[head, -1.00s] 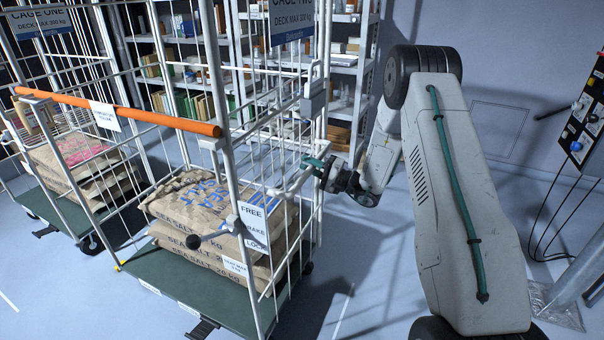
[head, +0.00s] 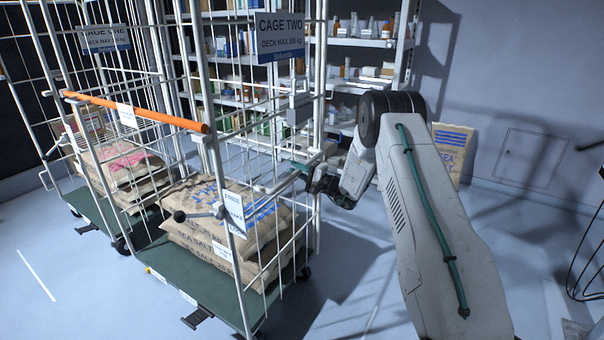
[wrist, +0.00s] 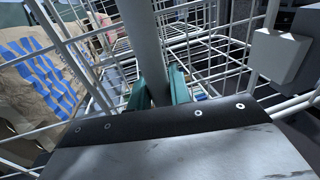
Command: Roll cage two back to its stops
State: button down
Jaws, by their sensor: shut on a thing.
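Cage two is a tall white wire roll cage with a dark green deck (head: 190,275), standing in the middle of the head view. Its blue CAGE TWO sign (head: 282,35) hangs at the top. Brown sea salt sacks (head: 195,245) are stacked on the deck. An orange bar (head: 135,111) crosses the upper left. A lever with a dark knob (head: 180,216) sits by a FREE/brake label (head: 234,213). My gripper (head: 303,170) is at the cage's right side. In the wrist view its teal fingers are shut around a pale upright tube (wrist: 145,50). I cannot make out any stops.
Cage one, with its sign (head: 103,38) and sacks (head: 125,170), stands close on the left. Stocked shelves (head: 365,72) are behind. Floor is open at the front left (head: 60,300).

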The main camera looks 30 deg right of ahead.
jog(key=shift+w+a+f, duration=0.4)
jog(key=shift+w+f, duration=0.05)
jog(key=c, duration=1.3)
grip_release()
jog(key=shift+w+d+r, duration=0.1)
jog(key=shift+r, duration=0.05)
jog(key=shift+v, duration=3.9)
jog(key=shift+m, duration=0.3)
